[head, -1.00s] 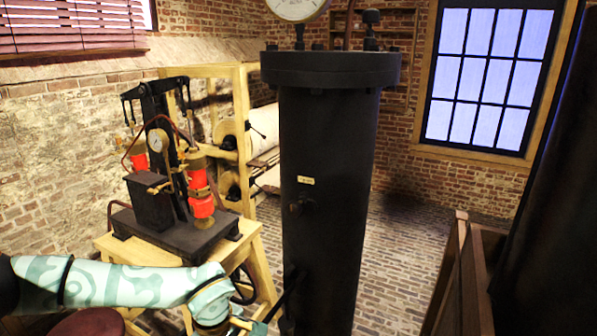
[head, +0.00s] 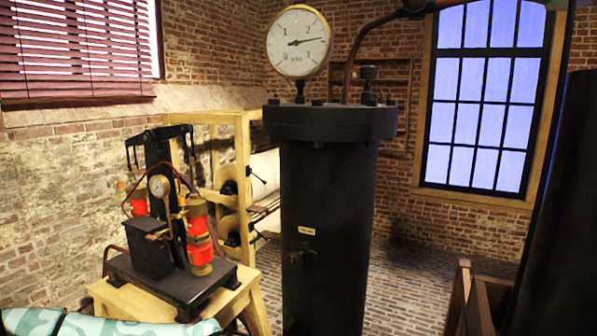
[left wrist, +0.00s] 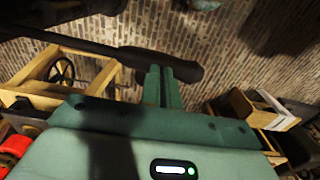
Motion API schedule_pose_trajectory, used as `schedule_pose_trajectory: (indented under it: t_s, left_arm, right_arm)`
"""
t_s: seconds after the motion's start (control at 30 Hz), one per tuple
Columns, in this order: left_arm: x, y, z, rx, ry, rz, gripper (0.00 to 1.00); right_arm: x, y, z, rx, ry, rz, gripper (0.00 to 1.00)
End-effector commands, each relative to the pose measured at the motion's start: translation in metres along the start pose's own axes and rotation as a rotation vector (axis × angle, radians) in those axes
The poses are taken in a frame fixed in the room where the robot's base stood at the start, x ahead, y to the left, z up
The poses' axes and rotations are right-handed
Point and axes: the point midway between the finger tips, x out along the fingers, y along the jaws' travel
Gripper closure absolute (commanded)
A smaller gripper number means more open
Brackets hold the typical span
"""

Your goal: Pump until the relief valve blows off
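The tall black cylinder (head: 325,200) stands upright in the head view's middle. Its white dial gauge (head: 298,42) has the needle between 2 and 3. A black fitting (head: 368,85), possibly the relief valve, sits on the lid; no blow-off shows. In the left wrist view a dark lever (left wrist: 100,45) with a thick rounded end runs across my left gripper's fingertips (left wrist: 161,72). The two green fingers are close together and overlap the lever; whether they touch it is unclear. The head view shows only my left arm; its gripper is hidden below the edge. My right gripper is out of view.
A wooden stand (head: 225,308) at the left carries a black-and-red apparatus (head: 200,235) with a small gauge. A wooden frame with rollers (head: 232,175) stands behind. A wooden box (head: 470,300) is at the right. Brick floor (head: 410,270) is open between.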

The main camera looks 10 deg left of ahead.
Motion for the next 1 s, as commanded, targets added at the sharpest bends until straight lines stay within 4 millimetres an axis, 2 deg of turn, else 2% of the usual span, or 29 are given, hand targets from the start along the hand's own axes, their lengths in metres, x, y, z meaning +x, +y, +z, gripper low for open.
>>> schedule_pose_trajectory:
  t_s: [0.03,0.5,0.57,0.77,1.0]
  left_arm:
    - [0.014,0.001,0.0,0.002,0.001,0.002,1.0]
    - [0.089,0.001,0.0,0.002,0.0,0.001,1.0]
    - [0.095,0.001,0.0,0.002,0.0,0.001,1.0]
    - [0.069,0.001,0.0,0.002,0.001,0.002,1.0]
    - [0.004,0.001,0.0,0.002,0.001,0.003,1.0]
  right_arm:
    - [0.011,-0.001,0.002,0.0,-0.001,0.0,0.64]
    - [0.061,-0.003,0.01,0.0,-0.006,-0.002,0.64]
    - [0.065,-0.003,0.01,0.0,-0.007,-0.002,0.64]
    - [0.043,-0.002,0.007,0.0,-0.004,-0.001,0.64]
    - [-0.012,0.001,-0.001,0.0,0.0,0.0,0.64]
